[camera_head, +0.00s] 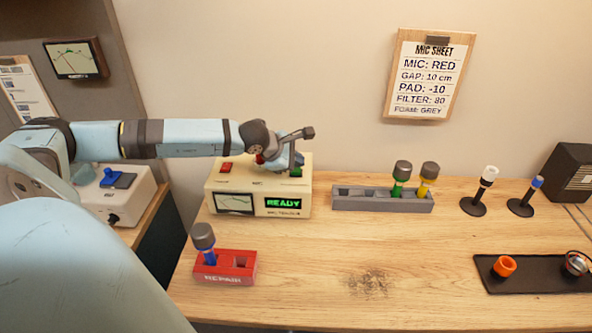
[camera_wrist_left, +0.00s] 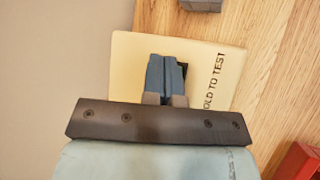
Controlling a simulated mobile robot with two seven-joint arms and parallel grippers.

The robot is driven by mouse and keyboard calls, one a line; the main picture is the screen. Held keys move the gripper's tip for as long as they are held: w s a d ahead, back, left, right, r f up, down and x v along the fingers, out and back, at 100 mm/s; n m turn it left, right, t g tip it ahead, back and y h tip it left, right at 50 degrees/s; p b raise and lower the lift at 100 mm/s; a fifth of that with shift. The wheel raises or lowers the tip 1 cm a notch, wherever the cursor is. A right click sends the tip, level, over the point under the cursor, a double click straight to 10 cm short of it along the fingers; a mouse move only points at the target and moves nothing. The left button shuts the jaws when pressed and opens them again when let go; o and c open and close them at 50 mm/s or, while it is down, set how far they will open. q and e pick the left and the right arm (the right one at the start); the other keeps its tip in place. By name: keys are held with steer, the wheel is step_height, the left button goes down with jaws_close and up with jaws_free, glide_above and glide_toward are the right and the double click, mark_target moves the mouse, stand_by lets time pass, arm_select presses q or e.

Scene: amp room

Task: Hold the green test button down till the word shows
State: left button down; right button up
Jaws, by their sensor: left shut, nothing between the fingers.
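The cream test box (camera_head: 222,183) stands on the wooden table with a red button (camera_head: 226,167) and a green test button (camera_head: 296,172) on its top. Its front display (camera_head: 284,204) shows the word READY in green. My left gripper (camera_head: 298,160) is shut and empty, with its fingertips over the green button. In the left wrist view, the shut fingers (camera_wrist_left: 165,75) cover most of the green button, beside printed words ending in "OLD TO TEST". I cannot tell whether the fingertips press it. My right gripper is not in view.
A grey rack (camera_head: 382,204) holds green and yellow microphones to the right of the box. A red REPAIR holder (camera_head: 225,268) with a blue microphone stands in front. A black tray (camera_head: 530,285) lies at far right. The mic sheet (camera_head: 430,75) hangs on the wall.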

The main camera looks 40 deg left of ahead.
mark_target(296, 171)
arm_select(q)
steer(key=shift+f+b, duration=0.5)
steer(key=shift+b, duration=0.15)
stand_by(0.9)
stand_by(3.6)
steer(key=shift+r, duration=0.9)
steer(key=shift+r, duration=0.1)
steer(key=shift+r+p, duration=0.75)
steer(key=shift+r, duration=1.7)
steer(key=shift+s+f, duration=0.1)
